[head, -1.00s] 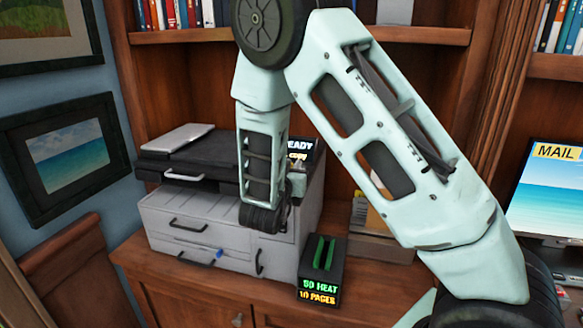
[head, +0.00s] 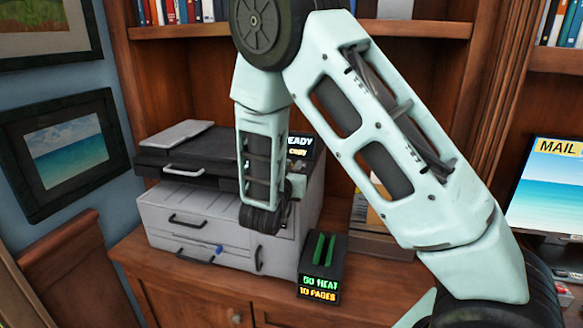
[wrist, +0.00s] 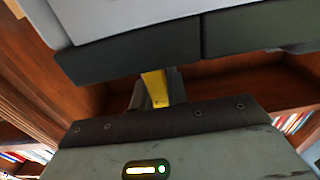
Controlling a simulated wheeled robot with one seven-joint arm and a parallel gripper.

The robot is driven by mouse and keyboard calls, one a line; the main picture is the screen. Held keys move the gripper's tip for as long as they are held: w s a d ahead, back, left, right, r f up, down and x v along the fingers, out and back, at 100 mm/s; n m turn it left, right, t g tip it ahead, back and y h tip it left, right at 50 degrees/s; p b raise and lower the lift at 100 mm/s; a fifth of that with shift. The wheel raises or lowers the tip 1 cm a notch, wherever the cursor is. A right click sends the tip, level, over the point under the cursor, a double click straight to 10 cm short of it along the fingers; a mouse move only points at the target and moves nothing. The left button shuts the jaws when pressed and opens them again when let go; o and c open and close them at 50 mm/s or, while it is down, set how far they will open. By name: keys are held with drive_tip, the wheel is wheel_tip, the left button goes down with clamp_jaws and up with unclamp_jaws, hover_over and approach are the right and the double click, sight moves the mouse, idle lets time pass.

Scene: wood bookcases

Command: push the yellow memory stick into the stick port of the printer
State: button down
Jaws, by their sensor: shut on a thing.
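The yellow memory stick (wrist: 156,88) shows in the wrist view, held between the grey fingers of my gripper (wrist: 158,96). Its far end meets the lower edge of the printer's dark front part (wrist: 130,52). I cannot tell whether that end is inside a port, and the port itself is not visible. In the head view the printer (head: 205,212) stands on the wooden cabinet. My gripper (head: 297,186) is at the printer's right front side, partly hidden by my wrist. The stick cannot be made out in the head view.
A black box (head: 322,262) with green slots and a lit display stands right of the printer. Cardboard boxes (head: 372,235) are behind it. A monitor (head: 550,195) is at far right, and framed pictures hang on the left wall.

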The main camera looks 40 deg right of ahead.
drive_tip(key=shift+f+b, duration=0.5)
drive_tip(key=shift+f, duration=0.15)
drive_tip(key=c, duration=1.3)
unclamp_jaws()
drive_tip(key=b+v, duration=0.3)
drive_tip(key=v, duration=1.4)
drive_tip(key=shift+b, duration=0.3)
drive_tip(key=shift+a, duration=0.2)
